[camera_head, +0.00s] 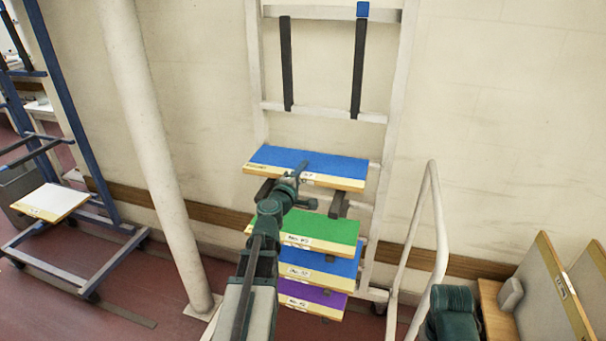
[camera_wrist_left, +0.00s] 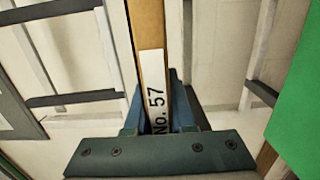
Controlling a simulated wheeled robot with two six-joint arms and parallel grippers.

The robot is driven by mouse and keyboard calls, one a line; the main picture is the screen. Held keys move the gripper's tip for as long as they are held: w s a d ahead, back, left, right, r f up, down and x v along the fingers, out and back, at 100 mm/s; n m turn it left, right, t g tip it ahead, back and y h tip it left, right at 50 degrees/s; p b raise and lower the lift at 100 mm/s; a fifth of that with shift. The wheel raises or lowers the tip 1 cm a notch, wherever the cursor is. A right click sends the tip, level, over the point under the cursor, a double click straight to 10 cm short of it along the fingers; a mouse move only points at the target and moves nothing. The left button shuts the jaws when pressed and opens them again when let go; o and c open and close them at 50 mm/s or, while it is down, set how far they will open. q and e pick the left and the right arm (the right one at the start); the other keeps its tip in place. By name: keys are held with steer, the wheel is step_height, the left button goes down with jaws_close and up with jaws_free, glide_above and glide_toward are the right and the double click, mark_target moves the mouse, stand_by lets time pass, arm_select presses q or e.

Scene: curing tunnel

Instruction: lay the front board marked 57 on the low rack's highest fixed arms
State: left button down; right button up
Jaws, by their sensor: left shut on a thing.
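My left gripper (camera_head: 297,174) is shut on the front edge of a blue-topped board (camera_head: 310,160) with a wood-coloured edge. In the left wrist view the label "No. 57" (camera_wrist_left: 157,100) shows on that edge, between the fingers (camera_wrist_left: 158,115). The board lies roughly level at the low rack (camera_head: 388,150), above a pair of dark arms (camera_head: 338,205). I cannot tell whether it touches them. The far side of the arms is hidden under it.
Below are a green board (camera_head: 315,229), another blue board (camera_head: 325,264) and a purple board (camera_head: 312,295) on the rack. Dark bars (camera_head: 358,70) stand higher up. A white post (camera_head: 155,150) is left; a pale rail (camera_head: 437,215) and leaning boards (camera_head: 555,290) are right.

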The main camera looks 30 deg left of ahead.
arm_select(q)
steer(key=shift+w+a, duration=0.15)
steer(key=shift+w, duration=0.45)
steer(key=shift+w+a, duration=0.15)
steer(key=shift+w, duration=0.4)
steer(key=shift+w+f+b, duration=0.1)
steer(key=shift+f+b, duration=0.35)
steer(key=shift+b, duration=0.05)
steer(key=shift+f+b, duration=1.05)
steer(key=shift+f+b, duration=0.55)
steer(key=c, duration=0.7)
jaws_free()
steer(key=shift+s, duration=0.2)
